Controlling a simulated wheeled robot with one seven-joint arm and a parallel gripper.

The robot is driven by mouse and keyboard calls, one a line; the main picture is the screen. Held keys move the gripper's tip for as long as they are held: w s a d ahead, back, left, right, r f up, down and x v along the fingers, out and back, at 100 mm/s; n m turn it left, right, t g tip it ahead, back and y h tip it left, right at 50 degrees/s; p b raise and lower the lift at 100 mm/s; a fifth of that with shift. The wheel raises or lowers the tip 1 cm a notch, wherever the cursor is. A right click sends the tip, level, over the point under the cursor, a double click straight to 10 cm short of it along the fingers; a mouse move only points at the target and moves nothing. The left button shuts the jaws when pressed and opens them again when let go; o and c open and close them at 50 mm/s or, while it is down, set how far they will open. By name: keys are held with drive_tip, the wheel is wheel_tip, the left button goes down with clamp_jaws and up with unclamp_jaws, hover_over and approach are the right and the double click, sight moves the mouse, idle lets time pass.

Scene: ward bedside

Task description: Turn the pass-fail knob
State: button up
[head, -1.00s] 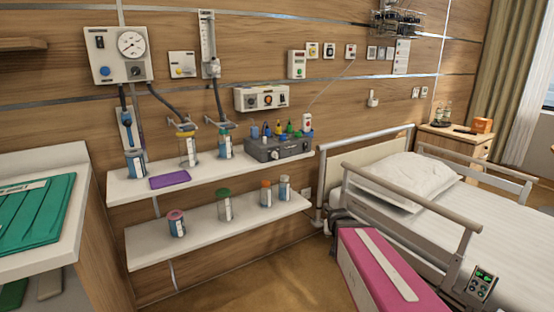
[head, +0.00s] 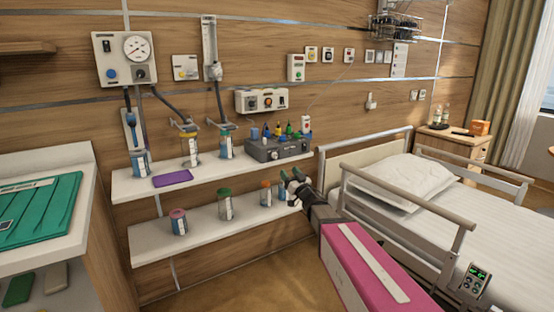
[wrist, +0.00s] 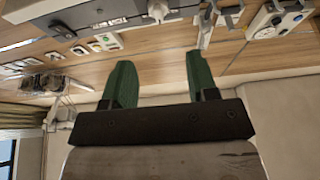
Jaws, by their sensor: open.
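A white wall panel (head: 261,100) carries several round knobs in a row above the upper shelf. A white gauge unit (head: 125,57) at the upper left has a blue knob (head: 111,74) and a dark knob (head: 140,74). A grey device (head: 278,149) with a front knob stands on the upper shelf. Labels are too small to read, so I cannot tell which knob is the pass-fail one. My gripper (head: 290,180) is open and empty, its green fingers below the grey device, near the lower shelf's right end. It also shows in the wrist view (wrist: 160,68).
The upper shelf (head: 130,187) holds jars, bottles and a purple block (head: 172,179). The lower shelf (head: 150,248) holds several jars, some close to my gripper. A bed with a rail (head: 410,192) stands to the right. A counter with green cloth (head: 40,205) is at the left.

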sight(277, 155)
drive_tip(key=x, duration=1)
drive_tip(key=shift+w+a, duration=0.2)
drive_tip(key=shift+w, duration=0.15)
drive_tip(key=shift+r, duration=0.1)
drive_tip(key=c, duration=0.9)
